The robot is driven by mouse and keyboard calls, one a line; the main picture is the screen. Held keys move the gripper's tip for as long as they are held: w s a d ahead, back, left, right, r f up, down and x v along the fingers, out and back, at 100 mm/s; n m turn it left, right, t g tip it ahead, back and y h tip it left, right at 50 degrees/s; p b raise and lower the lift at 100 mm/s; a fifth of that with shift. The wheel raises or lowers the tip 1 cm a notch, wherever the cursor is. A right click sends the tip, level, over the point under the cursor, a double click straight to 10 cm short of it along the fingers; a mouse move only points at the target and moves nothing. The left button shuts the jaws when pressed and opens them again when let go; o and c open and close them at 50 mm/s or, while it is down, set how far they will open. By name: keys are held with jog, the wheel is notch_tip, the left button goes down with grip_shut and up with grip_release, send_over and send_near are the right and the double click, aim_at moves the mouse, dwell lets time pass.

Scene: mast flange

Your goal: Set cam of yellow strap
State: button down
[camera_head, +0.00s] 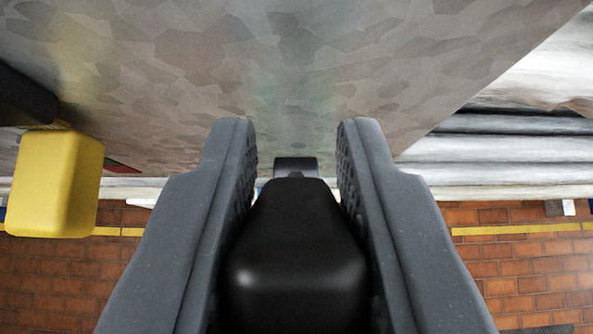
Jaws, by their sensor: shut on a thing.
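My gripper (297,150) fills the lower middle of the view, with two grey fingers pointing away from me. The fingers are shut on a black, rounded block-like piece (297,255). A small dark grey rounded part (296,165) shows just beyond its far end. A yellow rounded block (55,185) is at the left, apart from my gripper, beside a dark piece at the left edge. I cannot tell for sure which piece is the yellow strap's cam, and no strap webbing can be made out.
A large mottled grey metal surface (300,60) spans the top, just beyond the fingertips. Pale and grey ribbed shapes (510,145) are at the right. An orange-brown brick-patterned surface (520,270) with a yellow line lies behind, below. Open room shows on both sides of the fingers.

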jog(key=c, duration=1.2)
grip_release()
jog(key=shift+c, duration=0.2)
jog(key=b+v, duration=0.1)
jog(key=v, duration=1.2)
jog(key=shift+s+b, duration=0.3)
jog(key=shift+r, duration=0.15)
